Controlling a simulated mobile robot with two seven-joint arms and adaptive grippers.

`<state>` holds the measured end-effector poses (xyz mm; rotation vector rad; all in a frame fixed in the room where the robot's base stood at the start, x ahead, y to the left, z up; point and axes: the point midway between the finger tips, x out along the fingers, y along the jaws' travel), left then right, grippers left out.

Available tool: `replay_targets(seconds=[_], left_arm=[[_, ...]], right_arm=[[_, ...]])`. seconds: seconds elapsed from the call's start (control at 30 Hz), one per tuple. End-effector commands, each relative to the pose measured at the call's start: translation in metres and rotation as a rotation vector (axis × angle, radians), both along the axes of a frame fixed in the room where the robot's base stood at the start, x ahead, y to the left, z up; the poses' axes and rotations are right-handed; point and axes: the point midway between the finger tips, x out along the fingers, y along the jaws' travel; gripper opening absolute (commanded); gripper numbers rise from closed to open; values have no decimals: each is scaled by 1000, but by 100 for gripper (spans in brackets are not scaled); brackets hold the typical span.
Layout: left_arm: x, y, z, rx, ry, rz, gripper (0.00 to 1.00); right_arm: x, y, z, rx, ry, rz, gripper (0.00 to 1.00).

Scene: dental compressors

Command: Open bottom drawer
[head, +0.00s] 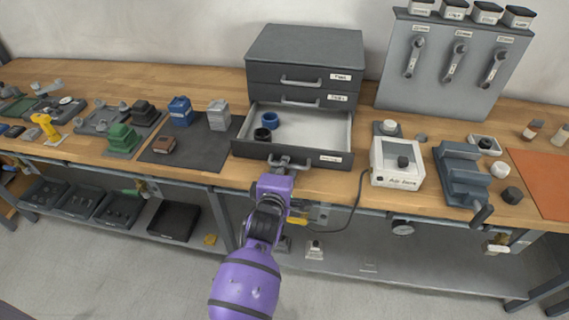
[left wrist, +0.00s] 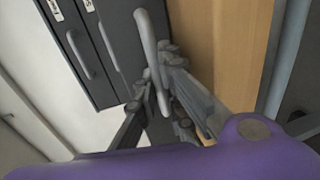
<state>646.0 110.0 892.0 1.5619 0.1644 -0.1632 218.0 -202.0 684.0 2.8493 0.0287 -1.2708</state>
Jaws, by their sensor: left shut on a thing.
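A dark grey drawer cabinet (head: 304,48) stands on the wooden bench against the wall. Its bottom drawer (head: 342,144) is pulled out, showing a pale inside with a blue ring-shaped part (head: 269,120) and a black one (head: 262,134). The two drawers above are closed. My left gripper (head: 286,163) is at the front of the bottom drawer, shut on its handle. In the left wrist view the fingers close around the grey bar handle (left wrist: 147,45). My right gripper is not in view.
A white control box (head: 397,162) and a grey vise (head: 462,175) stand right of the drawer. A dark mat (head: 187,148) with small blocks lies to its left. Wrenches hang on a panel (head: 440,80) behind. A cable hangs over the bench edge.

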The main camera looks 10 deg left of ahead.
Motion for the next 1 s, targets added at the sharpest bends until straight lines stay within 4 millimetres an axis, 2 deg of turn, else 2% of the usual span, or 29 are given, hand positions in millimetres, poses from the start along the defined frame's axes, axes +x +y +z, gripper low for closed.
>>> replay_targets(seconds=[0.37, 0.4, 0.43, 0.77, 0.87, 1.0], left_arm=[[0, 0, 1, 0, -3, 0, 0], [0, 0, 1, 0, -3, 0, 12], [0, 0, 1, 0, -3, 0, 16], [0, 0, 2, 0, -2, 0, 17], [0, 0, 10, -1, -3, 1, 17], [0, 0, 36, -2, -10, 0, 17]], right_arm=[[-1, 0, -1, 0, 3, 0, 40], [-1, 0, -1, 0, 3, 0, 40], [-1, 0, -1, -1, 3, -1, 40], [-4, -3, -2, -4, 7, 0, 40], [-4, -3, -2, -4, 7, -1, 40], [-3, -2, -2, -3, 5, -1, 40]])
